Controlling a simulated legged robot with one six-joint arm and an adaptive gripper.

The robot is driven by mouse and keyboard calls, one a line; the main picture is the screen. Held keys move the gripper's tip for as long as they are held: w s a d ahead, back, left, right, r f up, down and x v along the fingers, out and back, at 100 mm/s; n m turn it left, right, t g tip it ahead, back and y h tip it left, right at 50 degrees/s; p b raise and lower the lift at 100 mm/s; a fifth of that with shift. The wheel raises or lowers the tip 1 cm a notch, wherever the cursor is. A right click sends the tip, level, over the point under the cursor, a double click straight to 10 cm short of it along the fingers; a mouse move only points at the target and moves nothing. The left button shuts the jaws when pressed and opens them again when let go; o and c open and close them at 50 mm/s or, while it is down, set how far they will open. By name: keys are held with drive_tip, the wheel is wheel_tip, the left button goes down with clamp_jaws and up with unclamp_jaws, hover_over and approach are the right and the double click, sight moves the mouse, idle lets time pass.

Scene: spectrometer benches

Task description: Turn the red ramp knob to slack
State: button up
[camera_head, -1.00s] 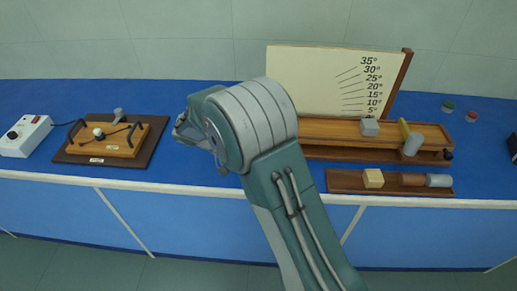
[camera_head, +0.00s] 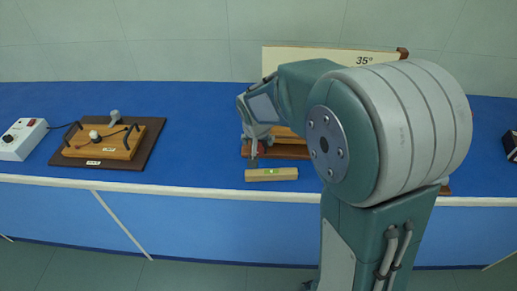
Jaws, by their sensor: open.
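The ramp apparatus is mostly hidden behind my arm. The left end of its wooden base (camera_head: 291,152) and part of its cream angle board (camera_head: 300,56), with "35°" on it, still show. A small red part (camera_head: 263,147), probably the red ramp knob, shows at the ramp's left end, partly covered by my gripper. My gripper (camera_head: 252,158) points down right beside this red part, at its left in the picture. It is open and holds nothing that I can see. I cannot tell whether it touches the red part.
A wooden spirit level (camera_head: 271,174) with a green vial lies at the bench's front edge, just below my gripper. At the left stand a wooden apparatus on a dark board (camera_head: 57,158) and a white control box (camera_head: 21,138). Blue bench between them and the ramp is clear.

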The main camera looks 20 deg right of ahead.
sight(259, 148)
drive_tip(key=x, duration=0.6)
drive_tip(key=shift+w+f, duration=0.1)
